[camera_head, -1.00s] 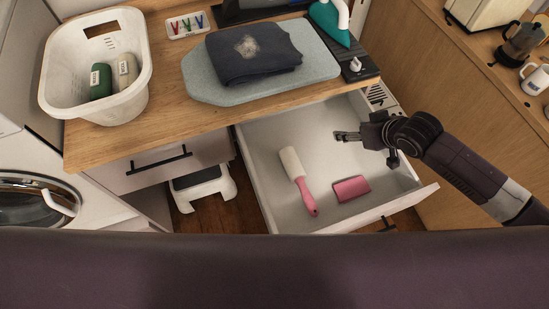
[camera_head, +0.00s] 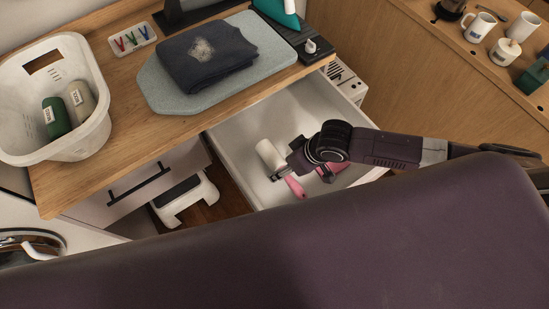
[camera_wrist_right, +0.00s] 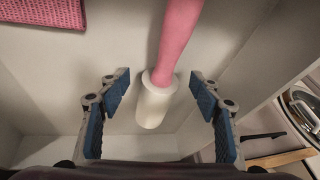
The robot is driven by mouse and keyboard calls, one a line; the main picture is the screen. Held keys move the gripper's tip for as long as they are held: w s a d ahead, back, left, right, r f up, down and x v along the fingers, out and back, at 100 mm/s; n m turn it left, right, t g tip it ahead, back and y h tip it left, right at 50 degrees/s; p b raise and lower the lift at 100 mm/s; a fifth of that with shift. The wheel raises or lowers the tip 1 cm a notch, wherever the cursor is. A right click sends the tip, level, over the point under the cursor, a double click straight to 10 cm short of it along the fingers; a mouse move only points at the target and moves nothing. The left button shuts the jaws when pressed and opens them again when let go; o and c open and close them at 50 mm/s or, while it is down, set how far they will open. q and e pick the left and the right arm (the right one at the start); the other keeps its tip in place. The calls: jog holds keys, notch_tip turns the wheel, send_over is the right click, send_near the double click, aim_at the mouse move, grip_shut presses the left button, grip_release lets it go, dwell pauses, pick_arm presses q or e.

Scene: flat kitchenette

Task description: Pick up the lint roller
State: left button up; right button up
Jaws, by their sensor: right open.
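The lint roller has a white roll (camera_head: 270,156) and a pink handle (camera_head: 295,187). It lies in the open drawer (camera_head: 228,141), with part of it hidden by my right gripper in the head view. My right gripper (camera_head: 278,172) is over the lint roller. In the right wrist view the open blue-padded fingers (camera_wrist_right: 154,98) stand on either side of the white roll (camera_wrist_right: 155,102), with gaps on both sides. The pink handle (camera_wrist_right: 178,40) runs toward the top of that view. My left gripper is not in view.
A pink cloth-like item (camera_wrist_right: 42,12) lies in the drawer beside the lint roller. The counter above holds a white basket (camera_head: 88,140), a grey-blue board (camera_head: 155,95) with a dark folded garment (camera_head: 205,62), and an iron (camera_head: 276,10). A white step stool (camera_head: 188,203) stands below.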

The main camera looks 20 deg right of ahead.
jog(key=shift+w+f, duration=0.1)
jog(key=shift+f, duration=0.15)
jog(key=shift+c, duration=0.4)
jog(key=c, duration=1.2)
jog(key=shift+r, duration=0.1)
notch_tip(320, 180, up, 20)
jog(key=shift+f+b, duration=0.1)
jog(key=shift+b, duration=0.45)
